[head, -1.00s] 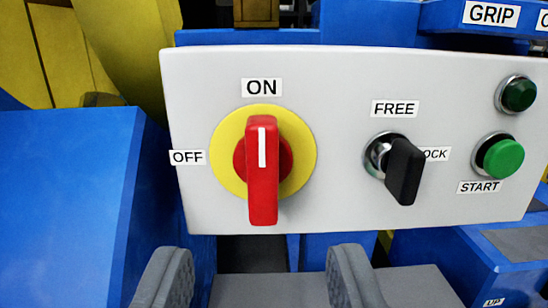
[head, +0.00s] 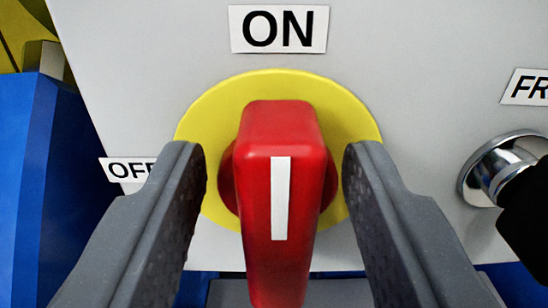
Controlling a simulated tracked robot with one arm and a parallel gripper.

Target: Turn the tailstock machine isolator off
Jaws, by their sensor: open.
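The isolator is a red rotary handle (head: 280,185) on a yellow round plate (head: 340,110), set on a pale grey panel. The handle stands upright, and its white line points up to the ON label (head: 279,29). The OFF label (head: 126,169) is at the left of the plate, partly hidden by the left finger. My gripper (head: 274,175) is open, with one finger on each side of the handle. Gaps show between both fingers and the handle, and the handle's lower end runs out of the picture.
A black selector switch with a chrome collar (head: 490,170) sits close to the right finger, under a partly cut-off FREE label (head: 527,87). A blue machine body (head: 45,180) stands left of the panel (head: 140,70).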

